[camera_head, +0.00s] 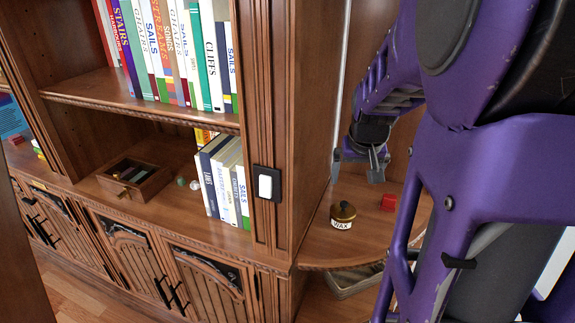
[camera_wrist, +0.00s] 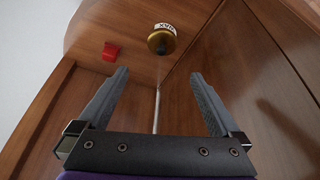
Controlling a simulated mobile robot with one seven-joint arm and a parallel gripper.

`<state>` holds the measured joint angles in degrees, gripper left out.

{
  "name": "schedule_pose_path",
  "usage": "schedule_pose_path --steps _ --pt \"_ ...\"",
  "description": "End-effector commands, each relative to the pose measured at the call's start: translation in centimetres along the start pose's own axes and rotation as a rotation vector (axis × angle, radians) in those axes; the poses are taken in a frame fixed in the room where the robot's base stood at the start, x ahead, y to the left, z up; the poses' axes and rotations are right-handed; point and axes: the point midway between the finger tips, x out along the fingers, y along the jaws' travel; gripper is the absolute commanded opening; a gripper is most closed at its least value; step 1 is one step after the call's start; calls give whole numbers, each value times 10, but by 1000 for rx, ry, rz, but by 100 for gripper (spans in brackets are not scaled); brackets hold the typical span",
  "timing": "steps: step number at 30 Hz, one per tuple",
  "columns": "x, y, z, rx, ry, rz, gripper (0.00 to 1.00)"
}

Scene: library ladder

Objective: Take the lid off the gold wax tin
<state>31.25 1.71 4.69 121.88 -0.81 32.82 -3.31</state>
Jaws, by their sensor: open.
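The gold wax tin (camera_head: 342,220) stands upright on the rounded corner shelf, with a pale label reading WAX. Its gold lid (camera_head: 343,209) with a dark knob on top is on the tin. In the wrist view the lid (camera_wrist: 161,42) shows from above, with the labelled tin side (camera_wrist: 165,27) beyond it. My gripper (camera_head: 362,168) is above the shelf, higher than the tin and apart from it. In the wrist view my gripper (camera_wrist: 159,75) has its two fingers wide apart with nothing between them, and the tin lies beyond the fingertips.
A red block (camera_head: 389,202) sits right of the tin; the wrist view shows it (camera_wrist: 111,51) too. The rounded shelf (camera_head: 325,256) is otherwise mostly clear. A wooden bookcase side panel (camera_head: 312,130) rises close by. Books (camera_head: 225,180) and an open wooden box (camera_head: 135,177) stand at left.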

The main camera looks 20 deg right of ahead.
Motion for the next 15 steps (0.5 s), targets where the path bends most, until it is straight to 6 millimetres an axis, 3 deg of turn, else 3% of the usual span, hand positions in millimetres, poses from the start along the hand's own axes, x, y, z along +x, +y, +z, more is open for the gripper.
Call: schedule_pose_path --steps 4,7,15 --pt "1 2 -4 53 8 -10 100" --pt "13 2 -3 61 5 -12 100" --pt "75 1 -2 57 5 -13 100"
